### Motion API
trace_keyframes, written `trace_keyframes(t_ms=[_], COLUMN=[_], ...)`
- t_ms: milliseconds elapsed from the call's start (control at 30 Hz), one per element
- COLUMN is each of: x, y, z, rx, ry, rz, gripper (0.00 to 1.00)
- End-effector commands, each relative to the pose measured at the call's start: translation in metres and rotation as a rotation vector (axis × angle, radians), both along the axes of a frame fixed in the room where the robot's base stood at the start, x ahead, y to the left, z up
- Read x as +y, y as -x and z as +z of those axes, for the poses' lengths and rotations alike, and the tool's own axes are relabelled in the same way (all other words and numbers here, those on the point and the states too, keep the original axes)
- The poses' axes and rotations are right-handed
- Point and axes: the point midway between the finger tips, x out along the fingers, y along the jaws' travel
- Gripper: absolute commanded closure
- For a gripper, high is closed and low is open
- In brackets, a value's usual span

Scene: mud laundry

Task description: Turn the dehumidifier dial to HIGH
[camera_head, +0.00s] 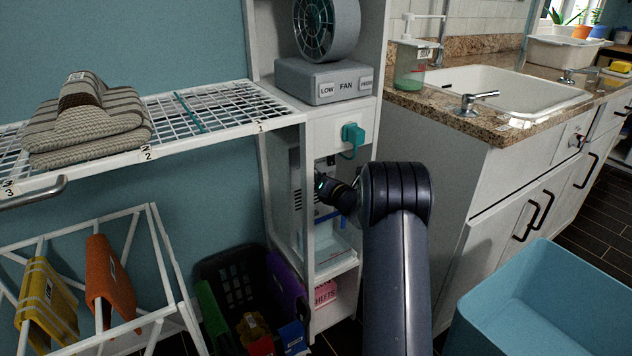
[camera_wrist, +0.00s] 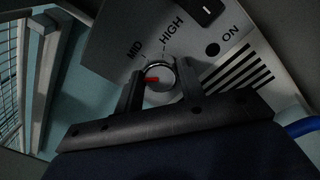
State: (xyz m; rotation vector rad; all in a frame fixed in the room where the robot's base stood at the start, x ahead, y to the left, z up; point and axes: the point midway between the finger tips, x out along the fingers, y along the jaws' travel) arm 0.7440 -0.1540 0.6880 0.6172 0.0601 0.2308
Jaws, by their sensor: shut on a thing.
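The dehumidifier (camera_wrist: 112,36) is a light grey panel in the wrist view, with MID and HIGH printed above its dial, a dark switch marked ON and vent slots. The round silver dial (camera_wrist: 160,69) has a red mark on its left side, which points left, below the MID label. HIGH lies above the dial to the right. My gripper (camera_wrist: 160,82) is shut on the dial, with one dark finger on each side. In the head view my gripper (camera_head: 326,186) reaches into the narrow white cabinet, and my wrist and arm hide most of the dehumidifier.
The white cabinet frame (camera_head: 311,215) stands close around my gripper. A teal plug (camera_head: 352,134) sits above it, and a fan (camera_head: 326,80) stands on top. The counter cabinet (camera_head: 455,190) is at right, a blue tub (camera_head: 540,305) at lower right. A dark crate (camera_head: 228,280) is below left.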

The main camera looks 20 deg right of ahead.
Motion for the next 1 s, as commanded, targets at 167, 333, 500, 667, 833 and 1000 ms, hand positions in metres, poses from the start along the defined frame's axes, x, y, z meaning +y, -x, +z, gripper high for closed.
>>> trace_keyframes(t_ms=[167, 333, 500, 667, 833, 1000], x=[-0.0005, -0.0007, -0.0009, -0.0009, -0.0009, -0.0009], y=[0.0000, 0.0000, -0.0001, -0.0001, -0.0002, -0.0001], z=[-0.0033, -0.0033, -0.0029, -0.0027, -0.0026, -0.0029], rx=[0.031, 0.063, 0.094, 0.123, 0.154, 0.185], ry=[-0.163, -0.323, -0.482, -0.631, -0.790, -0.949], rz=[0.001, -0.001, -0.001, 0.001, 0.000, -0.001], gripper=[0.86, 0.86, 0.86, 0.86, 0.86, 0.86])
